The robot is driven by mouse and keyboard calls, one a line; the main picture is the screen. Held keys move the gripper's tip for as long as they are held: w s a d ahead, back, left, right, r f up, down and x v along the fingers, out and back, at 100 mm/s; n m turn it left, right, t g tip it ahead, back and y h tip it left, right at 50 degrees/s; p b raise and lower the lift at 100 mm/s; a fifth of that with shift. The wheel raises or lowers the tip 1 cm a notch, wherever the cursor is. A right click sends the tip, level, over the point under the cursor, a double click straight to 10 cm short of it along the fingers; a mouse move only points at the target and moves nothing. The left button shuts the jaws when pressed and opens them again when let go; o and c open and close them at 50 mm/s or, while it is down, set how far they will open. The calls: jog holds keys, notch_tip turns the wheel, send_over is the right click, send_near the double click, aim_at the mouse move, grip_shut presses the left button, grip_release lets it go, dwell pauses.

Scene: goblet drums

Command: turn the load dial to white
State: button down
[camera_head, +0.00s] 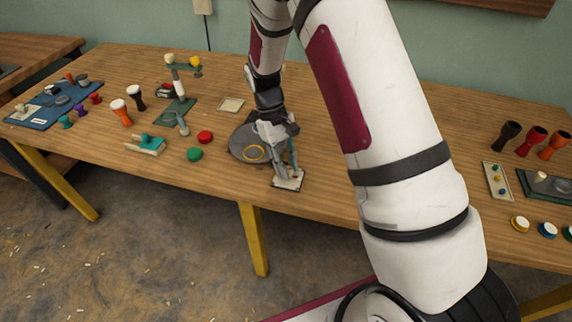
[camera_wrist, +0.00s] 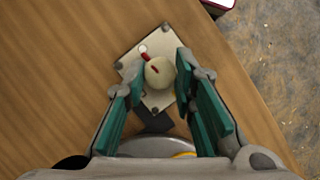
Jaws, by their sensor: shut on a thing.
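The load dial is a cream round knob (camera_wrist: 159,73) on a pale square plate (camera_wrist: 128,67) with dark corner feet or screws. A short red bar at the knob's upper left points toward a small white dot (camera_wrist: 143,48) on the plate, and a red mark shows on the knob's top. In the head view the plate (camera_head: 289,183) lies at the table's front edge. My gripper (camera_wrist: 160,70) is shut on the knob, with a teal finger at each side; it also shows in the head view (camera_head: 286,166). Other dial marks are hidden or too small to read.
Goblet drums (camera_head: 532,141) stand at the right. The table's front edge is close to the plate.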

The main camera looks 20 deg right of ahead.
jog(key=shift+m, duration=0.6)
jog(key=shift+y, duration=0.3)
jog(key=c, duration=1.3)
grip_release()
jog(key=shift+c, duration=0.2)
jog(key=v, duration=1.2)
